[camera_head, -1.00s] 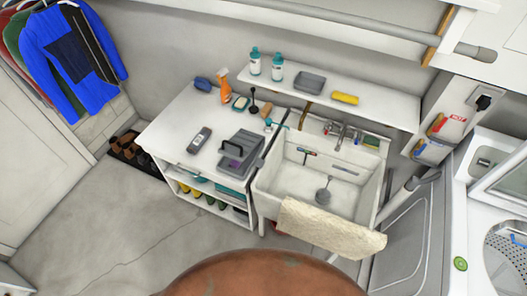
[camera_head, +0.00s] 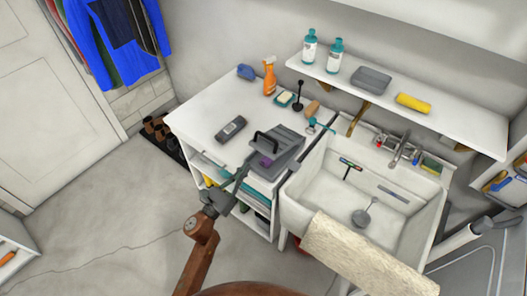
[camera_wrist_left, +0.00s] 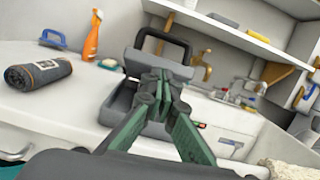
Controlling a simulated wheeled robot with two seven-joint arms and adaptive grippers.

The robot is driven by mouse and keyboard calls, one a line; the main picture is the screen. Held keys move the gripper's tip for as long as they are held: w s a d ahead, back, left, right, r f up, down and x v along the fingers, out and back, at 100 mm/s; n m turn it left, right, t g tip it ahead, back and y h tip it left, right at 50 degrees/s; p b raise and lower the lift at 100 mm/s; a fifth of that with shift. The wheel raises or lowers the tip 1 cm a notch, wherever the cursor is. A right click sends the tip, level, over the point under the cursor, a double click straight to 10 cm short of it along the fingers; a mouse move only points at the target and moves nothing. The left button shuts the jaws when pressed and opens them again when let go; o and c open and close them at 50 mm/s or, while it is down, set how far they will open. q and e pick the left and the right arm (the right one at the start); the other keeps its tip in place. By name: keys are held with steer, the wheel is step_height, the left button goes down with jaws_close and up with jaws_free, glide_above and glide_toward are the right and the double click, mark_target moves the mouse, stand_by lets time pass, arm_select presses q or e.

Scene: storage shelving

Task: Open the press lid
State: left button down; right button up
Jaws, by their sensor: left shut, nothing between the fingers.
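The grey press (camera_head: 288,150) sits on the white cabinet, close to the sink. Its lid (camera_head: 262,150) has a dark loop handle (camera_head: 266,137), and a purple patch shows by the lid. In the left wrist view the lid (camera_wrist_left: 141,66) appears tilted above the press base (camera_wrist_left: 118,104), with the handle (camera_wrist_left: 164,36) at its top. My left gripper (camera_head: 244,170) is shut and empty at the press's front-left side. In the left wrist view its fingertips (camera_wrist_left: 156,78) overlap the lid; I cannot tell whether they touch. My right gripper is not in view.
A dark rolled item (camera_head: 231,129), an orange spray bottle (camera_head: 269,76), a soap dish (camera_head: 285,99) and a black plunger-like tool (camera_head: 298,97) stand on the cabinet. The sink (camera_head: 300,205) is at right, with a towel (camera_head: 365,258) over its front. A shelf (camera_head: 455,118) hangs behind.

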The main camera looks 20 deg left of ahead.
mark_target(262, 152)
arm_select(q)
steer(key=shift+m, duration=0.6)
steer(key=x, duration=0.3)
steer(key=r+x, duration=0.1)
steer(key=x, duration=0.6)
steer(key=shift+s+d+r, duration=0.15)
steer(key=shift+d+r, duration=0.15)
steer(key=shift+d, duration=0.05)
